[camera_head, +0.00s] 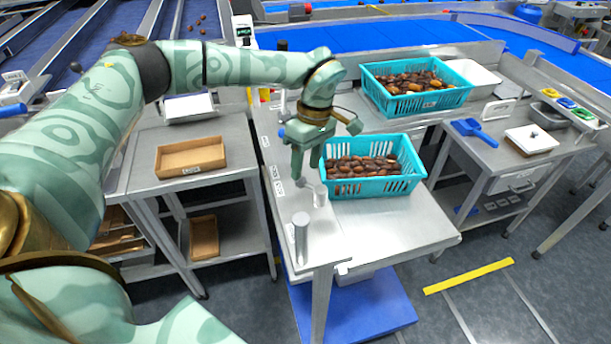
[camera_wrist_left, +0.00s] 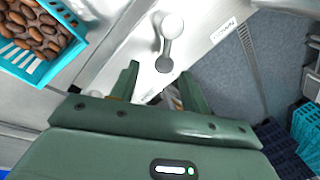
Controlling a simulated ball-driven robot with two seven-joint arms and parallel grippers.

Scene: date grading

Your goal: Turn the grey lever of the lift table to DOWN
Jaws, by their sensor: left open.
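The lift table (camera_head: 385,222) is a grey metal top above a blue base. In the left wrist view, the lever (camera_wrist_left: 171,30) has a round pale knob joined by a neck to a darker round end. A label (camera_wrist_left: 227,32) beside the lever is too small to read.
A teal basket of dates (camera_head: 372,187) stands on the table right of my left gripper, close to it. A grey upright cylinder (camera_head: 301,240) stands at the front left. Another teal basket (camera_head: 415,100) lies behind. The front right of the tabletop is clear.

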